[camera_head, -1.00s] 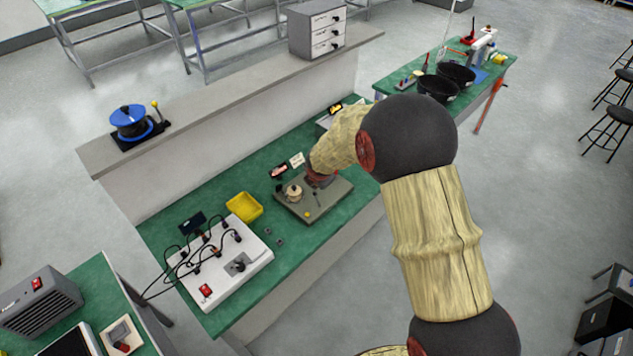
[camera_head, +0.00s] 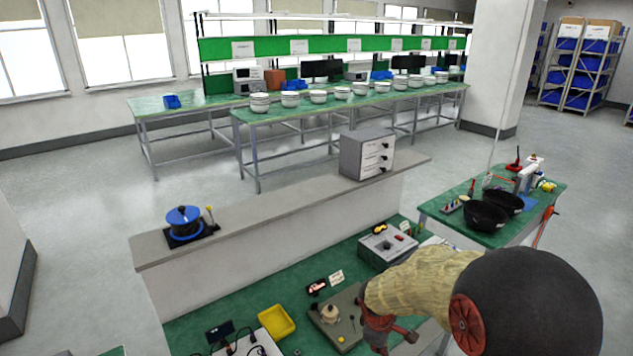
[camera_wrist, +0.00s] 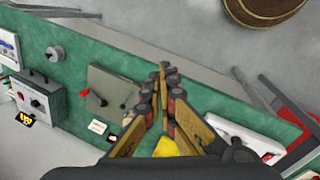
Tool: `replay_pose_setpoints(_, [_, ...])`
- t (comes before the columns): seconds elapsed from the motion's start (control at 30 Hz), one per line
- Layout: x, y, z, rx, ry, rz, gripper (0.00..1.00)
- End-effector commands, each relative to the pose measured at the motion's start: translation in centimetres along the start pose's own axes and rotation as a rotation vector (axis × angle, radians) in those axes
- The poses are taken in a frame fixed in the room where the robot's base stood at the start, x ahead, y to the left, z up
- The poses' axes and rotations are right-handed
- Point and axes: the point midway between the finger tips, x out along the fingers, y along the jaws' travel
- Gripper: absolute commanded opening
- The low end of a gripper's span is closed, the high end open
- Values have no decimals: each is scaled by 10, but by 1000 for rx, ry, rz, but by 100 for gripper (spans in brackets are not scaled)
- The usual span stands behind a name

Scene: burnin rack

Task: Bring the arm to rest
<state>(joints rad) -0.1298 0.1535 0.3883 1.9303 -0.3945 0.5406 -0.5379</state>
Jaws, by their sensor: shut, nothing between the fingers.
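My arm reaches in from the lower right of the head view, and my gripper (camera_head: 388,330) hangs by the grey plate on the green bench. In the wrist view my gripper (camera_wrist: 163,72) has its fingers closed together with nothing between them, above the bench. The grey plate (camera_head: 350,301) carries a small round beige piece (camera_head: 330,313); my gripper partly covers the plate's right side in the head view. The plate also shows in the wrist view (camera_wrist: 108,102), left of the fingers.
A yellow tray (camera_head: 277,321) and a white box with cables (camera_head: 258,345) stand left of the plate. A grey instrument (camera_head: 388,248) stands behind it. The raised ledge (camera_head: 290,208) holds a blue spool (camera_head: 184,219) and a drawer cabinet (camera_head: 367,155). Black bowls (camera_head: 486,216) stand on the right table.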

Motion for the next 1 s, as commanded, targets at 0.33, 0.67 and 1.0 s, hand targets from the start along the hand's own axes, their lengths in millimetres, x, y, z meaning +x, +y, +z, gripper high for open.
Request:
replay_pose_setpoints(0.33, [-91, -78, 82, 628, -2, -87, 0])
replay_pose_setpoints(0.67, [-141, -150, 132, 951, 128, -121, 0])
replay_pose_setpoints(1.0, [-173, -166, 155, 1019, 348, -22, 0])
